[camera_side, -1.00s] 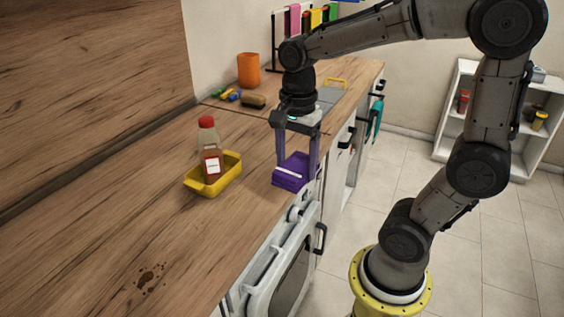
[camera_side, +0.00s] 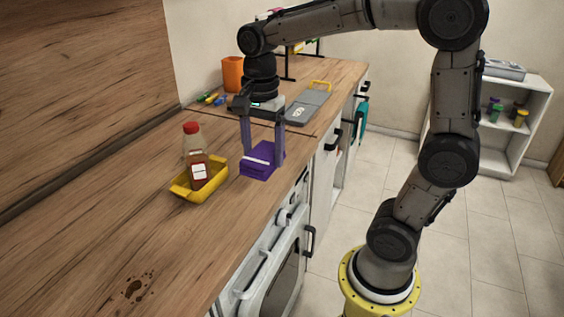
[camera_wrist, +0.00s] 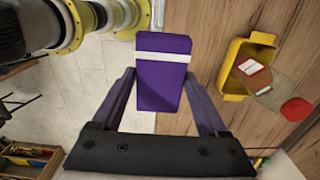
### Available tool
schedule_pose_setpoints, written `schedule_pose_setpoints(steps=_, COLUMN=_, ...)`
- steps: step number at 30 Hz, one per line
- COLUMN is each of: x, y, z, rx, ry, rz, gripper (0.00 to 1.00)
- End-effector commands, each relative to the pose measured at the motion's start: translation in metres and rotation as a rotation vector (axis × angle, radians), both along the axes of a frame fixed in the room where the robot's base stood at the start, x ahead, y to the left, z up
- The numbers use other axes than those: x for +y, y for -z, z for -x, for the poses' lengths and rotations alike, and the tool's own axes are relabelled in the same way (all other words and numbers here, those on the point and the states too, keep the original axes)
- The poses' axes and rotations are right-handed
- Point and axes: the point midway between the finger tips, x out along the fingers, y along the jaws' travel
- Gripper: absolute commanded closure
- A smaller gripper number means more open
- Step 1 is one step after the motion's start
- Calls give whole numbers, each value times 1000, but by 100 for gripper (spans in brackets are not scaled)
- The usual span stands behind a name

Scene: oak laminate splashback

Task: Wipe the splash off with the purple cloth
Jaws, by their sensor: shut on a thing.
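The purple cloth (camera_side: 262,161), a folded block with a white stripe, is held between the fingers of my gripper (camera_side: 264,148) near the counter's front edge. I cannot tell how far above the wood it is. In the wrist view the cloth (camera_wrist: 163,92) lies between my gripper's fingers (camera_wrist: 160,85), over the counter edge and floor. The splash (camera_side: 135,289), a dark brown stain with small drops, lies on the counter at the near left, well apart from the cloth. The wrist view does not show the splash.
A yellow tray (camera_side: 183,193) holding a red-capped bottle (camera_side: 196,158) stands left of the cloth. Behind are an orange cup (camera_side: 233,73), small coloured items (camera_side: 211,98) and a grey board (camera_side: 306,106) with a yellow handle. The wood between tray and splash is clear.

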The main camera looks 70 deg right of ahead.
Motion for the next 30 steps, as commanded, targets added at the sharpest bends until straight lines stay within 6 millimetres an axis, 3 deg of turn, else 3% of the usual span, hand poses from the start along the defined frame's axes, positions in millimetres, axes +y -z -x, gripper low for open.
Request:
schedule_pose_setpoints(steps=1, x=8, y=-3, z=-21, rx=2, ry=-42, rz=-1, gripper=68)
schedule_pose_setpoints(steps=6, x=49, y=-4, z=-81, rx=3, ry=-192, rz=-1, gripper=68)
schedule_pose_setpoints(steps=12, x=119, y=12, z=-135, rx=4, ry=-372, rz=0, gripper=68)
schedule_pose_setpoints(steps=15, x=158, y=26, z=-152, rx=5, ry=-457, rz=0, gripper=68)
schedule_pose_setpoints(steps=21, x=232, y=60, z=-162, rx=4, ry=-601, rz=0, gripper=68)
schedule_pose_setpoints(steps=24, x=258, y=76, z=-159, rx=3, ry=-651, rz=0, gripper=68)
schedule_pose_setpoints(steps=30, x=282, y=96, z=-147, rx=1, ry=-705, rz=0, gripper=68)
